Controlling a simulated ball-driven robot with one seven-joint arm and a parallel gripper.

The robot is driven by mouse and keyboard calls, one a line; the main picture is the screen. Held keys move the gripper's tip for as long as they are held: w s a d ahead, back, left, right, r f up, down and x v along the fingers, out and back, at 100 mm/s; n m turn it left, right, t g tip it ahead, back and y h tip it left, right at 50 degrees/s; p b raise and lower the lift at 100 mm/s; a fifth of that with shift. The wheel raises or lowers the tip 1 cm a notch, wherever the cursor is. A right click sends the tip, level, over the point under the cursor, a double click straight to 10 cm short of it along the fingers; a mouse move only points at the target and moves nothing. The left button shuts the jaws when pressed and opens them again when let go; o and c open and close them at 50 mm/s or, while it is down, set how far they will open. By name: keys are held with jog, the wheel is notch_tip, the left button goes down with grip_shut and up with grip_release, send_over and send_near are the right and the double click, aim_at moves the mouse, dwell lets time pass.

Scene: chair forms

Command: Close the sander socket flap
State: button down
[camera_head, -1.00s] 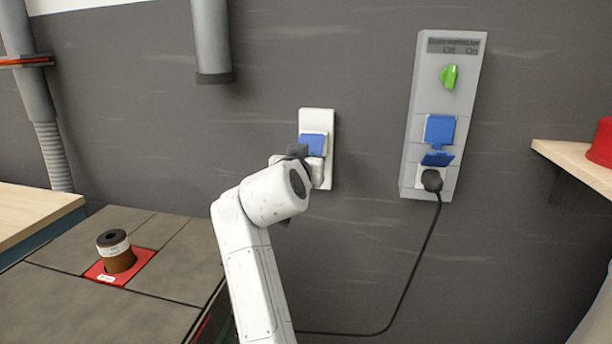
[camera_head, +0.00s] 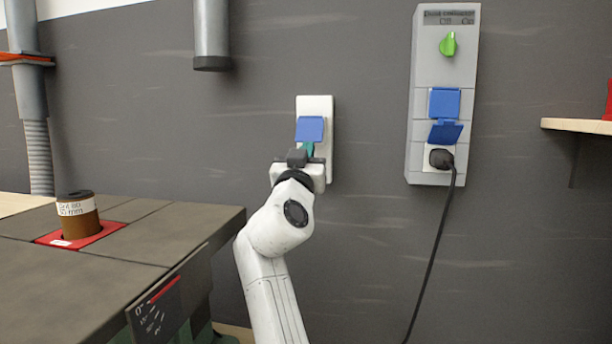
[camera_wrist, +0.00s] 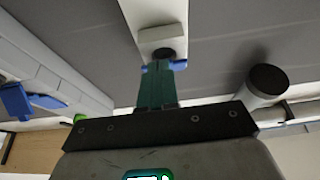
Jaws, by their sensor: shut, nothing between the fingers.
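The blue sander socket flap (camera_head: 310,129) is on a white wall plate (camera_head: 317,104) in the middle of the head view. It seems to stand out from the plate; its exact angle is unclear. My gripper (camera_head: 309,149) is just below the flap, its teal fingers shut and empty, and it hides the socket's lower part. In the wrist view, the shut fingers (camera_wrist: 157,78) point at the plate (camera_wrist: 150,12). A dark round socket part (camera_wrist: 164,54) shows there, with a thin blue edge of the flap beside the fingertips. I cannot tell whether they touch.
A grey panel (camera_head: 431,60) with a green knob, two blue flaps and a plugged-in black cable (camera_head: 433,255) is to the right. A grey duct (camera_head: 211,35) hangs upper left. A grey-topped machine table (camera_head: 150,230) stands left, a wall shelf (camera_head: 575,126) right.

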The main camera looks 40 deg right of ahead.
jog(key=shift+w+d+f+b, duration=1.05)
jog(key=shift+d+b, duration=0.2)
jog(key=shift+b, duration=1.8)
jog(key=shift+d, duration=0.1)
